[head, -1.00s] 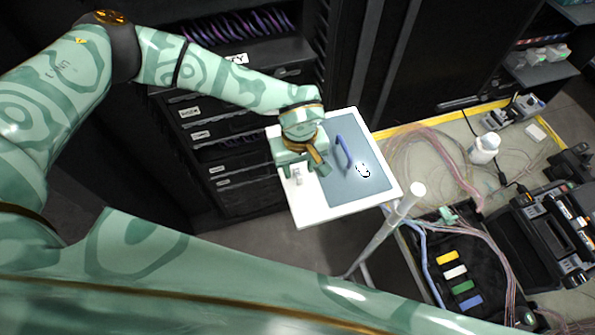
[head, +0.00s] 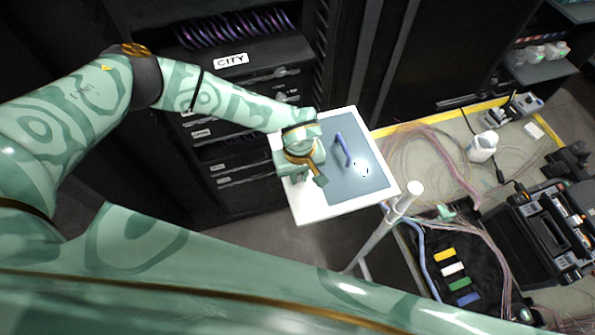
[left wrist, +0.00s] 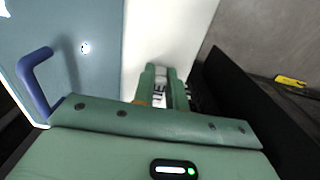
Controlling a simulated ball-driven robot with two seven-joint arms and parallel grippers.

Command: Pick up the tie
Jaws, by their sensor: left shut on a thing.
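My left gripper (head: 301,178) is at the left part of a white board (head: 325,210) with a blue-grey panel. In the left wrist view its two green fingers (left wrist: 164,78) are closed in over the white strip of the board. A small pale piece (left wrist: 160,72) shows between the fingertips, probably the tie; its shape is mostly hidden. Black lettering shows just behind the fingers, partly covered. In the head view the gripper hides the held thing. My right gripper is not in view.
A blue handle (head: 343,148) stands up from the panel, to the right of the gripper. A pale post (head: 388,228) rises beside the board. A cluttered bench with a white bottle (head: 482,147) and a black case (head: 538,225) lies right. Black racks stand behind.

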